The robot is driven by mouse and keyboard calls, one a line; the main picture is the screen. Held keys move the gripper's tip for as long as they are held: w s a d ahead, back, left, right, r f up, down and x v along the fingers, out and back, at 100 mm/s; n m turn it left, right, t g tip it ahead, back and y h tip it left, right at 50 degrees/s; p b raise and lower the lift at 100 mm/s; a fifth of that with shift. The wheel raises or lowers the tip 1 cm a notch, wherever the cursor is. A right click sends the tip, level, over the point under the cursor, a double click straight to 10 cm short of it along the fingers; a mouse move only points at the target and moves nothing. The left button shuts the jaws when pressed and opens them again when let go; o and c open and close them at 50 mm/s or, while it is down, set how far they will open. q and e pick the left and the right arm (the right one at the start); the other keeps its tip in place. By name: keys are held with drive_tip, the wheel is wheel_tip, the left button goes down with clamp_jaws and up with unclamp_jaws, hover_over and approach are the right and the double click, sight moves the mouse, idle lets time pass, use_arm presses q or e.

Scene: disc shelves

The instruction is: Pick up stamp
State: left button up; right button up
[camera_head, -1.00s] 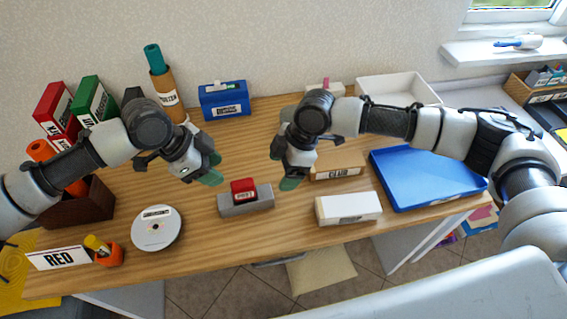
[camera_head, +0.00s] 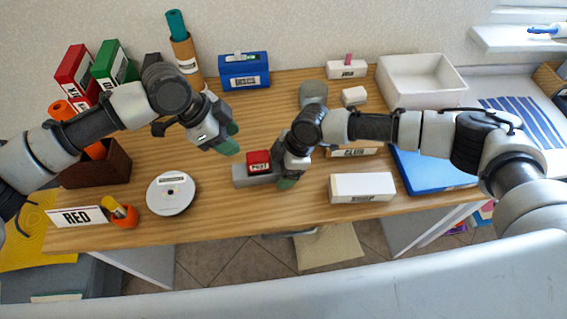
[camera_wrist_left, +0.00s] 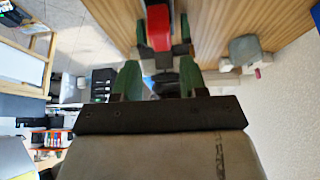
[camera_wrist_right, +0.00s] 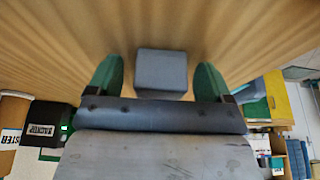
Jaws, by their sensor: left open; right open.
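A small red block with a white label (camera_head: 259,161), which looks like the stamp, sits on a grey block (camera_head: 242,176) near the middle of the desk. The red block also shows in the left wrist view (camera_wrist_left: 158,27). My right gripper (camera_head: 287,180) is open, low at the right end of the grey block. In the right wrist view a plain grey-blue block (camera_wrist_right: 162,72) shows between its open fingers (camera_wrist_right: 160,78); contact is unclear. My left gripper (camera_head: 230,140) is open and empty, above the desk, behind and left of the red block.
A white disc (camera_head: 172,193) and an orange cup (camera_head: 125,215) are at the left front. A white box (camera_head: 362,187) and a blue tray (camera_head: 425,170) are to the right. A blue box (camera_head: 244,70), brown tube (camera_head: 187,55) and white bin (camera_head: 425,78) stand at the back.

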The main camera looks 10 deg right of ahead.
sight(258, 154)
drive_tip(key=c, duration=1)
use_arm(q)
drive_tip(key=o, duration=0.3)
drive_tip(key=shift+o, duration=0.5)
drive_tip(key=shift+d+y, duration=0.3)
drive_tip(key=d+y, duration=0.1)
drive_tip(key=d+r+y, duration=0.1)
drive_tip(key=d+y, duration=0.1)
drive_tip(key=d+r+y, duration=0.1)
drive_tip(key=shift+d, duration=0.35)
drive_tip(key=shift+d+r+y, duration=0.15)
drive_tip(key=shift+d+y, duration=0.05)
drive_tip(key=shift+y, duration=0.2)
drive_tip(key=shift+n, duration=0.3)
wheel_tip(258, 154, down, 12)
drive_tip(key=shift+a+r, duration=0.1)
drive_tip(key=shift+a, duration=0.05)
